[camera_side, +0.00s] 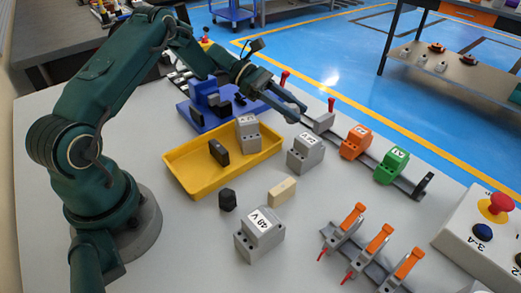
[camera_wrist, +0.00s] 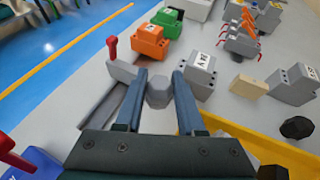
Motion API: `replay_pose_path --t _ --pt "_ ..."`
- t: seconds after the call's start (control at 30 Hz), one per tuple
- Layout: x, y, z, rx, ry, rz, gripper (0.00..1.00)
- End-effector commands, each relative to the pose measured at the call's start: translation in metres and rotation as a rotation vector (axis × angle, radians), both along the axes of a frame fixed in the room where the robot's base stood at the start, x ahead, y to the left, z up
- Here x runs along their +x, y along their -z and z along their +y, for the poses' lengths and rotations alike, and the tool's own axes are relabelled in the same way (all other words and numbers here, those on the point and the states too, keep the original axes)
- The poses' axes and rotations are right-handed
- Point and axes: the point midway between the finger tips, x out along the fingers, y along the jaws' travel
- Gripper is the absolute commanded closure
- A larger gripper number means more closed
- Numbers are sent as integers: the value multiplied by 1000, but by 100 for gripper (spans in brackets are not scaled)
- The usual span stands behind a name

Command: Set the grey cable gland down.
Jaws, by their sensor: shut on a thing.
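The grey cable gland (camera_wrist: 158,92) is a small hexagonal piece between the tips of my gripper (camera_wrist: 160,88) in the wrist view. The two dark fingers are shut on it. In the side view my gripper (camera_side: 296,108) is over the far side of the table, between the blue fixture and the rail.
A rail (camera_side: 375,165) with orange (camera_side: 355,143) and green (camera_side: 391,166) blocks lies to the right. A grey block (camera_side: 305,153) stands near my gripper. The yellow tray (camera_side: 195,185), blue fixture (camera_side: 200,119), black gland (camera_side: 227,199) and beige piece (camera_side: 282,191) are nearby.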

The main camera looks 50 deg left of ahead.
Motion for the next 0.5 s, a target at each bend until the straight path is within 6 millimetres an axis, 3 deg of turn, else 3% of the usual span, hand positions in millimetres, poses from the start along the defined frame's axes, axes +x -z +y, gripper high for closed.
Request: replay_pose_path --t 0.3,0.5 --pt "0 40 0 0 0 2 100" --pt "0 46 0 2 0 -2 100"
